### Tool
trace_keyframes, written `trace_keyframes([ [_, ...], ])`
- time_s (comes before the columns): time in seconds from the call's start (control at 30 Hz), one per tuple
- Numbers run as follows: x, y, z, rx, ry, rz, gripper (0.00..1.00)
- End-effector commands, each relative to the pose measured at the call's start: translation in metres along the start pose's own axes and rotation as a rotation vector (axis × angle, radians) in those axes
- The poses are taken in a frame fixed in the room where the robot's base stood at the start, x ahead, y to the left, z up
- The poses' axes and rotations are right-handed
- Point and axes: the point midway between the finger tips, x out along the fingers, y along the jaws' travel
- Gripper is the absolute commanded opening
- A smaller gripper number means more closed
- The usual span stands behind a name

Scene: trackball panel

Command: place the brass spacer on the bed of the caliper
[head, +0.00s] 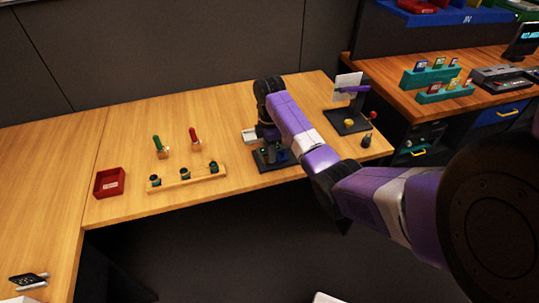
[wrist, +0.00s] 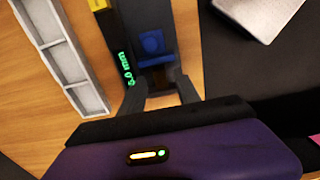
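The caliper (head: 268,160) stands on the wooden bench under my gripper in the head view, partly hidden by my arm. In the wrist view I see the caliper's dark body (wrist: 146,22), a blue part (wrist: 151,42) and a green "5.0 mm" readout. My gripper (wrist: 158,78) is over the caliper, its two grey fingers spread apart. A small dark brown piece (wrist: 157,80) shows between the fingertips. It may be the brass spacer, but it is in shadow and I cannot tell whether the fingers touch it. In the head view my wrist hides the fingertips.
A grey divided tray (wrist: 62,55) lies left of the caliper. On the bench are a wooden rack (head: 187,178), green (head: 160,147) and red (head: 195,138) handled tools and a red bin (head: 109,182). A dark stand (head: 347,122) is to the right. The bench's back left is clear.

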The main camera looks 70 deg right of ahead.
Motion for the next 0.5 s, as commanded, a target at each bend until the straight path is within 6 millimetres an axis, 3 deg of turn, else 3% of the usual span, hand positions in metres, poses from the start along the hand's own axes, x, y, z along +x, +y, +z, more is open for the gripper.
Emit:
trace_keyframes([
  [0.3, -0.072, 0.001, 0.000, 0.000, -0.001, 0.003, 0.39],
  [0.5, -0.098, 0.000, 0.000, -0.002, -0.001, 0.000, 0.39],
])
